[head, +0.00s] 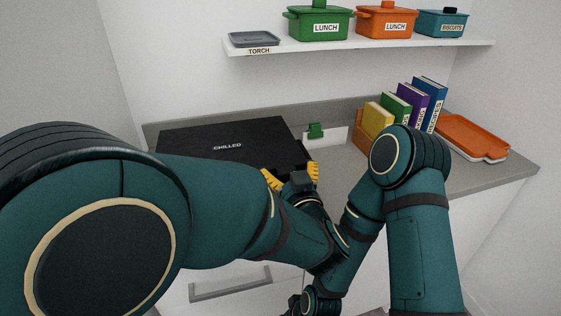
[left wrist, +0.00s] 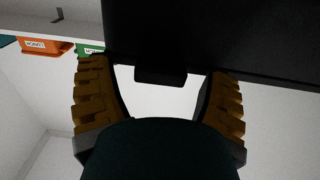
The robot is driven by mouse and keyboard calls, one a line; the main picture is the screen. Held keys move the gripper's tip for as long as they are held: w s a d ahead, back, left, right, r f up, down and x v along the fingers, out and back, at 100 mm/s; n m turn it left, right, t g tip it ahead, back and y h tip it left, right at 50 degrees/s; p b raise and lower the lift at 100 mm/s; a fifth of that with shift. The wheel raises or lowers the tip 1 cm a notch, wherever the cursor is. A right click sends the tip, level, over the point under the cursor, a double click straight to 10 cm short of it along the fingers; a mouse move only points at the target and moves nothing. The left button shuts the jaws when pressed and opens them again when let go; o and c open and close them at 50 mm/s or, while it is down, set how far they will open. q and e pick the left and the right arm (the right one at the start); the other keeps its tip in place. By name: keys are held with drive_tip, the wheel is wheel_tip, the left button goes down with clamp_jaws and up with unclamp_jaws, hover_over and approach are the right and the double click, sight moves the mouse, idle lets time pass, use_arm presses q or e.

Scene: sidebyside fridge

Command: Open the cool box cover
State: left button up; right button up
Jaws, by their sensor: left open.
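The cool box cover (head: 215,141), a black slab marked CHILLED, lies on the worktop at the left and looks shut. My left gripper (head: 291,171) is at its front right corner area, with yellow fingers spread. In the left wrist view the dark cover (left wrist: 230,35) fills the upper right. A small black tab (left wrist: 160,76) sticks out from its edge. The open fingers of my left gripper (left wrist: 155,68) stand either side of the tab, with gaps and no clear contact. My right forearm points down at the lower middle; its fingers are not seen.
A green clip-like item (head: 315,131) on a white board stands right of the cover. Books (head: 410,105) and an orange tray (head: 470,135) are further right. A shelf (head: 360,45) above holds lunch boxes. A drawer handle (head: 230,285) is below.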

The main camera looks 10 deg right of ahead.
use_arm(q)
drive_tip(key=shift+w, duration=0.15)
drive_tip(key=shift+r, duration=0.1)
drive_tip(key=c, duration=1.3)
